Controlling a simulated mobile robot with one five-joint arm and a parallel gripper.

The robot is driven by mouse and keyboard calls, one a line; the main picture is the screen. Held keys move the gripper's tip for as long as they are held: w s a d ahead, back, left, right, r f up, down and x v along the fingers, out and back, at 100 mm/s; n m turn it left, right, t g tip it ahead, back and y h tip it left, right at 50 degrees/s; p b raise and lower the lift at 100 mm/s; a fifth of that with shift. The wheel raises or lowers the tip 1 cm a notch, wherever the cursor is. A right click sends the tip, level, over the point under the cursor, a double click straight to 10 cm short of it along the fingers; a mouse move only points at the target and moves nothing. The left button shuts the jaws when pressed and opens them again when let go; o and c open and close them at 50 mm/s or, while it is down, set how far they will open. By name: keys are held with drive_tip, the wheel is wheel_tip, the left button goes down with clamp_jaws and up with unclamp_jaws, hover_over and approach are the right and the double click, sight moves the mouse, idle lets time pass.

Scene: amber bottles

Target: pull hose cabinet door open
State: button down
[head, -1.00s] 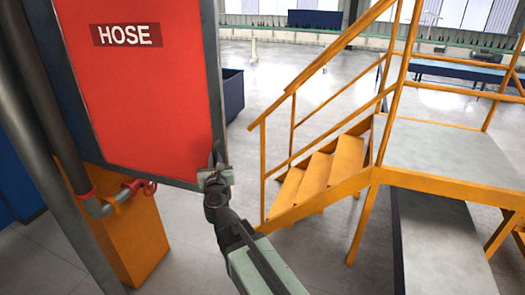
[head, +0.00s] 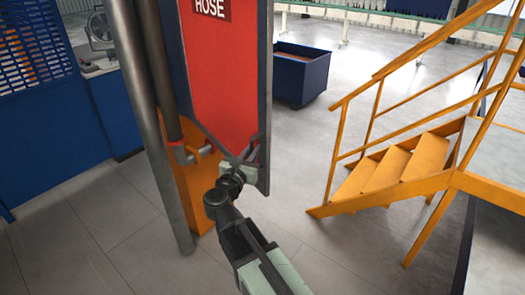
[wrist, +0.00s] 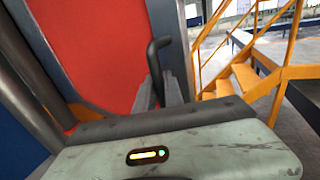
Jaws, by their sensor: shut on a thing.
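The hose cabinet door (head: 222,85) is a red panel in a dark grey frame with a "HOSE" label (head: 211,8), left of centre in the head view and seen at a slant. It fills the upper left of the wrist view (wrist: 95,50). A dark bar handle (wrist: 155,65) stands near the door's right edge. My gripper (head: 246,163) is at the door's lower right edge, shut on the handle. The fingers partly hide the grip. I cannot tell how wide the door's gap is.
Yellow stairs (head: 395,170) with railings stand to the right. Grey floor (head: 110,225) is clear at the front left.

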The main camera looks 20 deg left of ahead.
drive_tip(key=shift+d, duration=0.2)
drive_tip(key=shift+w+d, duration=0.1)
drive_tip(key=shift+w, duration=0.05)
drive_tip(key=c, duration=1.5)
unclamp_jaws()
drive_tip(key=shift+d, duration=0.15)
drive_tip(key=shift+o, duration=0.2)
drive_tip(key=s, duration=0.7)
drive_tip(key=shift+s, duration=0.35)
